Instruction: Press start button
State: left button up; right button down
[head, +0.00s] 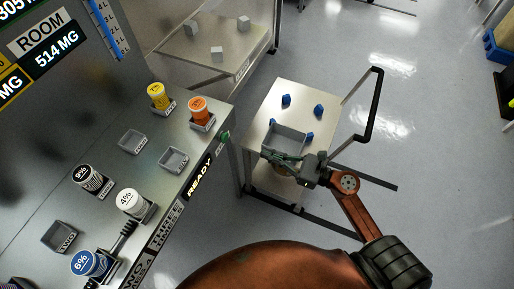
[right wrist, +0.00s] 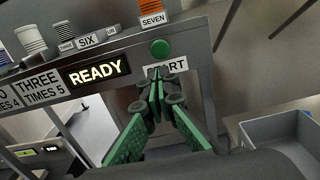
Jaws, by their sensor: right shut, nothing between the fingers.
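The green round start button (right wrist: 160,47) is on the front face of the metal console, above a white label ending in "RT" that my fingers partly cover. In the head view the button (head: 224,137) shows small at the console's right edge. My right gripper (right wrist: 158,80) is shut and empty, its green fingertips just below the button over the label. I cannot tell the remaining gap to the panel. In the head view the right gripper (head: 270,157) points left, over the cart. My left gripper is not in view.
A lit "READY" sign (head: 199,178) is beside the button. The console top (head: 150,170) bears yellow, orange, striped, white and blue containers and empty square holders. A cart (head: 285,95) with a grey bin (head: 287,136) and blue pieces stands right of the console.

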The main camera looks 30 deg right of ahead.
send_near(226, 139)
jog(key=x, duration=0.5)
jog(key=shift+w, duration=0.2)
jog(key=shift+w+a, duration=0.4)
jog(key=shift+w, duration=0.1)
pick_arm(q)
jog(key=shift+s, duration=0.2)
pick_arm(e)
jog(key=shift+w+a, duration=0.1)
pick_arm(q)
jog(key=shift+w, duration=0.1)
